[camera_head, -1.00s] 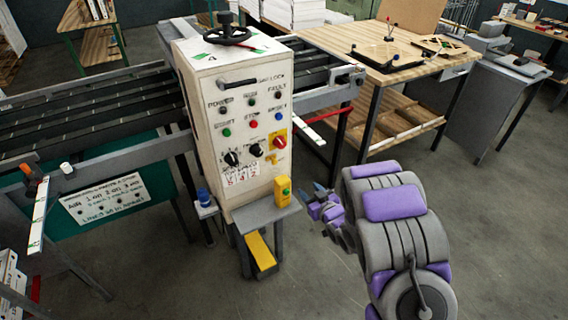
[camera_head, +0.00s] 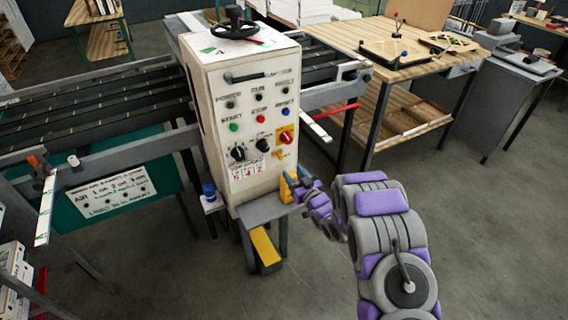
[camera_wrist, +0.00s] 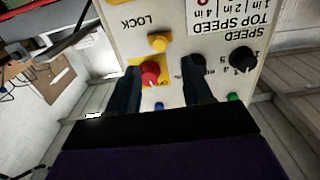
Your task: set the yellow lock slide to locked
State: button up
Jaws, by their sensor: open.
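The yellow lock slide (camera_head: 279,154) is a small tab low on the right of the white control cabinet's (camera_head: 215,120) front, under the red knob (camera_head: 286,136). In the wrist view, which is upside down, the slide (camera_wrist: 158,42) is a yellow knob beside the word LOCK. My gripper (camera_head: 293,181) is at the cabinet's lower right, below the slide in the head view. In the wrist view its two dark fingers (camera_wrist: 162,75) are apart with nothing held. The red knob shows between them, and the slide lies just beyond the tips. Whether the fingers touch the panel is unclear.
Black dials (camera_head: 238,153) and several coloured buttons share the panel. A red-and-white bar (camera_head: 318,130) and a wooden workbench (camera_head: 345,48) lie right. The floor right of the cabinet is open.

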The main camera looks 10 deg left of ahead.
aim_at(282, 158)
jog(key=b+x, duration=0.1)
jog(key=x, duration=0.5)
jog(key=shift+w+a+f, duration=0.15)
jog(key=shift+a, duration=0.05)
jog(key=shift+x, duration=0.85)
jog(key=shift+c, duration=0.2)
grip_shut()
jog(key=shift+d, duration=0.1)
